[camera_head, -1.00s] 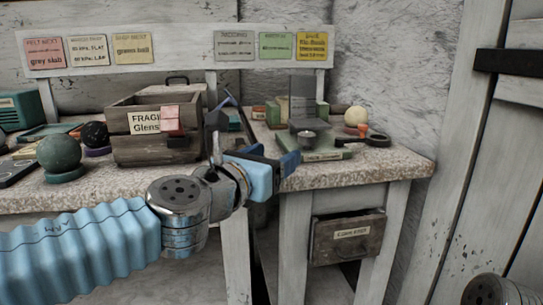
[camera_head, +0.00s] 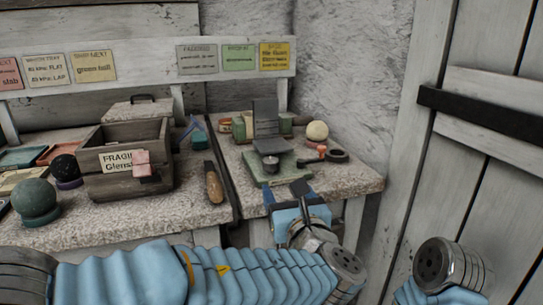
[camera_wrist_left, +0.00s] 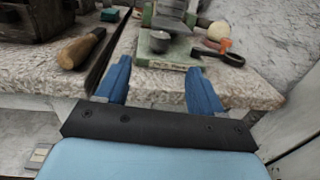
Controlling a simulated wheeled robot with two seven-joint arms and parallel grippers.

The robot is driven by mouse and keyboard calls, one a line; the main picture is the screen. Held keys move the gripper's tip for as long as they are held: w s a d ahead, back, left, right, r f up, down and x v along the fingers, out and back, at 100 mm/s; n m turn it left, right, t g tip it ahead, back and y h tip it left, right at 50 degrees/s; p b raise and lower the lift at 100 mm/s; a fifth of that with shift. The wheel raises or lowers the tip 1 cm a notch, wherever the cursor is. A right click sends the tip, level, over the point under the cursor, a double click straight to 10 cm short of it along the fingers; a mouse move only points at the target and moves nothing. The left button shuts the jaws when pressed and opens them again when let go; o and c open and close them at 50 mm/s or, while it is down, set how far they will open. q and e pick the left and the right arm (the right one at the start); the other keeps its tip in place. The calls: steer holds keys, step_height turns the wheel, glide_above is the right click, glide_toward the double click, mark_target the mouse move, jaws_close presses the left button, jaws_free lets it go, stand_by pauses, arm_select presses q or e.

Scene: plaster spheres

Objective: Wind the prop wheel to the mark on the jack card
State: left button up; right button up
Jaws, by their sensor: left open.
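A small stand has a green base (camera_head: 284,168), a grey upright plate (camera_head: 266,118) and a round grey wheel-like knob (camera_head: 271,163) at its front. I take this knob for the prop wheel; no mark can be made out. In the left wrist view the knob (camera_wrist_left: 158,42) and the base (camera_wrist_left: 160,58) lie beyond my fingers. My left gripper (camera_head: 285,192) is open and empty at the bench's front edge, short of the base; its two blue fingers (camera_wrist_left: 158,75) are spread apart. My right gripper is out of view; only part of its arm shows at lower right.
A dark ring-shaped item (camera_head: 337,155), an orange piece (camera_head: 321,150) and a cream ball (camera_head: 317,131) sit right of the stand. A wooden handle (camera_head: 213,183) lies to the left, near a wooden crate (camera_head: 107,187). A gap splits the two bench tops.

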mark_target(267, 167)
arm_select(q)
steer(key=p+x, duration=0.1)
steer(key=x, duration=1.1)
steer(key=shift+w+f+p, duration=0.1)
steer(key=shift+w+p, duration=0.15)
steer(key=shift+p, duration=0.15)
steer(key=shift+c, duration=0.3)
steer(key=c, duration=1)
steer(key=shift+a+f+m+h+b, duration=0.15)
steer(key=shift+m+h+b, duration=0.2)
steer(key=shift+b, duration=0.35)
steer(key=m+h+b, duration=0.2)
steer(key=h+b, duration=0.1)
steer(key=b, duration=0.1)
steer(key=m+h+b, duration=0.2)
steer(key=h+b, duration=0.1)
steer(key=b, duration=0.1)
steer(key=a+m+g+h+b, duration=0.1)
steer(key=m+h+b, duration=0.1)
steer(key=h+b, duration=0.2)
steer(key=shift+f+b, duration=0.15)
steer(key=shift+b, duration=0.45)
steer(key=shift+d+r+m+g+h+b, duration=0.1)
steer(key=shift+r+m+g+h+b, duration=0.2)
steer(key=shift+m+h+b, duration=0.4)
steer(key=o, duration=1.1)
steer(key=shift+c, duration=0.2)
